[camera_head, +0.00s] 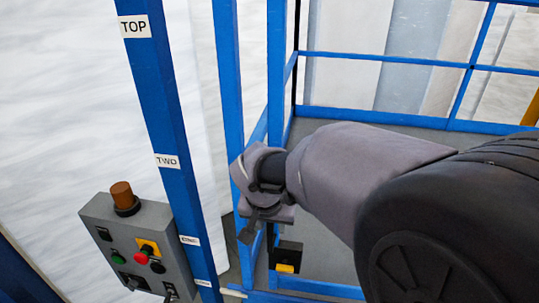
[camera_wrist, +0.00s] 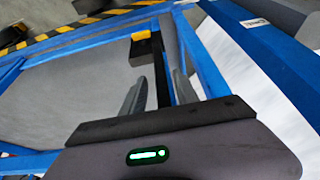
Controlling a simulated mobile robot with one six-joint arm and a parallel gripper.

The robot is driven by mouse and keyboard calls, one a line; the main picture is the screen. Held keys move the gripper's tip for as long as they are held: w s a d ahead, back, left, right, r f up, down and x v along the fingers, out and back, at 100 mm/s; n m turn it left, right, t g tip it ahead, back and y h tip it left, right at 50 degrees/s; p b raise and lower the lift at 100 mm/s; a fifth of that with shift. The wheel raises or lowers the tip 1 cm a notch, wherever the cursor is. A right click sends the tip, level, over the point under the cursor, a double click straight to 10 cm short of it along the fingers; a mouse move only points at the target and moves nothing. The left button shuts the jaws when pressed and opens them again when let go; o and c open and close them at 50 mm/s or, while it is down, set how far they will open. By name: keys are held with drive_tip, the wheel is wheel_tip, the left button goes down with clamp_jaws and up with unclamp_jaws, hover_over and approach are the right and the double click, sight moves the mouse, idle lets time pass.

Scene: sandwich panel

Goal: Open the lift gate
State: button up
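The lift gate's blue frame (camera_head: 277,80) stands in the middle of the head view, beside the lift's grey floor. A black latch box with a yellow patch (camera_head: 287,257) is fixed low on it and also shows in the wrist view (camera_wrist: 143,44). My gripper (camera_head: 264,226) is beside the blue bars, just above and left of the latch box. In the wrist view my gripper's grey fingers (camera_wrist: 156,84) are apart, with a black bar from the latch box seen between them. I cannot tell whether either finger touches the bar. My arm hides part of the gate.
A grey control box (camera_head: 140,245) with red and green buttons hangs left of the gate on a blue post (camera_head: 160,95) labelled TOP and TWO. Blue rails (camera_head: 385,59) enclose the lift behind. Yellow-black striped edging (camera_wrist: 95,20) lies beyond in the wrist view.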

drive_tip(key=shift+x, duration=0.8)
drive_tip(key=shift+a, duration=0.15)
clamp_jaws()
idle(0.7)
